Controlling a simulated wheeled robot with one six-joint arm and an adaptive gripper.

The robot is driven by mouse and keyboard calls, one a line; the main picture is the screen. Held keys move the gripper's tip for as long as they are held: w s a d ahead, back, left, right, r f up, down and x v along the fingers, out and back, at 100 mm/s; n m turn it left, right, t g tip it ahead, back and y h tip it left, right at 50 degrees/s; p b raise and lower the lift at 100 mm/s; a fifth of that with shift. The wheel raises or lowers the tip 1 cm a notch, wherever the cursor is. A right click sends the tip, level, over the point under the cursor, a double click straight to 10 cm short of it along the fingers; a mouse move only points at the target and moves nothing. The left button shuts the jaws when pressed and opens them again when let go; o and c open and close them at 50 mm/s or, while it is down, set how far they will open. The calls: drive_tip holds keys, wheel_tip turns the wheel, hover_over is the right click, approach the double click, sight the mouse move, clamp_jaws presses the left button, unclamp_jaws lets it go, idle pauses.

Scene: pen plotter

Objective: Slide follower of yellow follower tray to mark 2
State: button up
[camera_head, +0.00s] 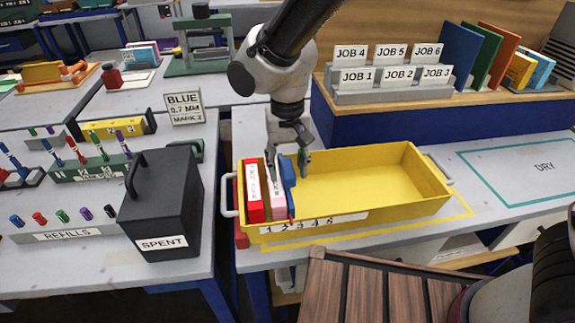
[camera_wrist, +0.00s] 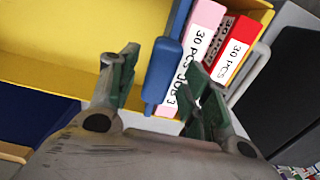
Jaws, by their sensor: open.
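The yellow follower tray (camera_head: 385,205) lies on the bench, with a strip of number marks (camera_head: 313,223) along its front wall. A blue follower (camera_head: 288,183) stands upright in its left part, against or close to a pink box (camera_head: 275,190). A red box (camera_head: 253,192) stands at the left end. The follower's lower front end is near the low numbers; I cannot tell exactly which mark. My gripper (camera_head: 287,160) is open above it. In the wrist view, the follower's blue handle (camera_wrist: 163,72) lies between my open fingers (camera_wrist: 165,75), with no clear contact.
The right part of the tray is empty. A black SPENT box (camera_head: 160,205) stands close on the left. JOB cards (camera_head: 390,65) and coloured folders stand on the shelf behind. A DRY area (camera_head: 535,165) is bare on the right.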

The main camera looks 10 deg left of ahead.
drive_tip(key=shift+f, duration=0.5)
clamp_jaws()
drive_tip(key=shift+s+a, duration=0.25)
drive_tip(key=shift+a, duration=0.35)
unclamp_jaws()
